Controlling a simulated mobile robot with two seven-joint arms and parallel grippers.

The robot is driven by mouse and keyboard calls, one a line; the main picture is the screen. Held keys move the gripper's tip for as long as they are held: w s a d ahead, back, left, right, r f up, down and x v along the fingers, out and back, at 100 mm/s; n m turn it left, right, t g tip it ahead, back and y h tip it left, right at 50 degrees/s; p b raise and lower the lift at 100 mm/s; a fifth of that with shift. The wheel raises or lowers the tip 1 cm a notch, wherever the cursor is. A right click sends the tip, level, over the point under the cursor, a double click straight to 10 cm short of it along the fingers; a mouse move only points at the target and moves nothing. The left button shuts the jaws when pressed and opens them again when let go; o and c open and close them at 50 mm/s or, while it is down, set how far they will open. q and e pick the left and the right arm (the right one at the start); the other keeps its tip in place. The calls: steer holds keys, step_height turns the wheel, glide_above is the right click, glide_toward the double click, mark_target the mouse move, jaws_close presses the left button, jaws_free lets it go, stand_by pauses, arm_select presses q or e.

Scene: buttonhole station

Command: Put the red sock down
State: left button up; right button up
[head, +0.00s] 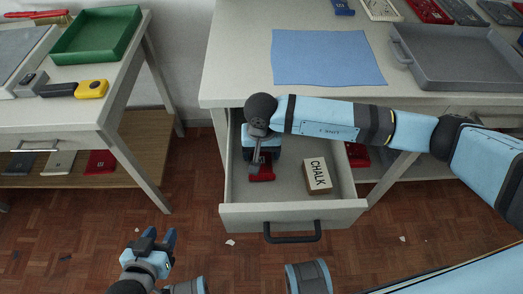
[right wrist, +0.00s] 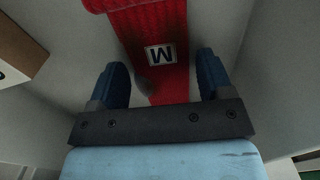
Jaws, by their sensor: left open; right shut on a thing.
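The red sock (head: 262,173) is inside the open drawer (head: 292,214), left of the chalk box. In the right wrist view the red sock (right wrist: 150,28) is ribbed, has a white label with an M, and runs between the two blue fingers. My right gripper (head: 263,157) reaches down into the drawer and is shut on the sock. I cannot tell whether the sock touches the drawer floor. My left gripper (head: 160,238) is open and empty, low in front of the drawer to the left.
A box marked CHALK (head: 317,175) lies in the drawer's right part; the drawer floor between it and the sock is bare. A blue mat (head: 328,58) lies bare on the table above, beside a grey tray (head: 460,80). A green tray (head: 95,35) stands on the left table.

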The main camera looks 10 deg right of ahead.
mark_target(261, 156)
steer(key=shift+f, duration=0.15)
steer(key=o, duration=0.9)
step_height(261, 156, up, 12)
steer(key=p, duration=0.1)
steer(key=shift+r, duration=0.2)
